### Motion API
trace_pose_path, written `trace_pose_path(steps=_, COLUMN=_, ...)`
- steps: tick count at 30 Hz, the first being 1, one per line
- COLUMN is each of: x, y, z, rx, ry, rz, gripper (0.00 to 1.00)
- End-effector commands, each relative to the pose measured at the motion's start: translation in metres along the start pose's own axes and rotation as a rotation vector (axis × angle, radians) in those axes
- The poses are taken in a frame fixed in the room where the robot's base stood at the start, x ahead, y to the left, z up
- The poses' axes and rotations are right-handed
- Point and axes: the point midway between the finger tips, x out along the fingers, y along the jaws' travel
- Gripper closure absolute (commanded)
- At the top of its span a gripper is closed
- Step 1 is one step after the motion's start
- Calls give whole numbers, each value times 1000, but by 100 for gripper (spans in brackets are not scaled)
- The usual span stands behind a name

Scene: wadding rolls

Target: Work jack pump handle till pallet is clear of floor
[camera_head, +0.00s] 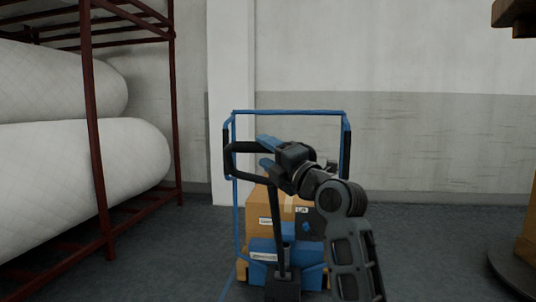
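The jack's pump handle is a black loop (232,160) on a dark shaft (277,225). The shaft runs down to the blue jack body (268,250) at the bottom centre and stands nearly upright. My gripper (263,152) is at the right side of the loop. Its two blue fingers show one above the other, apart, with the loop's upper bar between or behind them. I cannot tell whether they press on it. Cardboard boxes (261,205) stand behind the jack. The pallet and its gap to the floor are hidden by the jack, the boxes and my arm.
A blue tube frame (290,112) with black side grips rises around the boxes. A dark red rack (98,150) holding large white wadding rolls (75,160) stands at the left. A round dark base (512,270) is at the right edge. Floor (430,235) between is clear.

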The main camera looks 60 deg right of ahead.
Motion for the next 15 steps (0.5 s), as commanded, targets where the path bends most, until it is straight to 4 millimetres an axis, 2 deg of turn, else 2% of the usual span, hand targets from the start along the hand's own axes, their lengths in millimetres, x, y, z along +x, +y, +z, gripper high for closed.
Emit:
trace_pose_path(steps=11, x=1, y=3, z=-2, rx=0, ry=4, rz=6, gripper=45)
trace_pose_path(steps=15, x=-5, y=3, z=-2, rx=0, ry=4, rz=5, gripper=45)
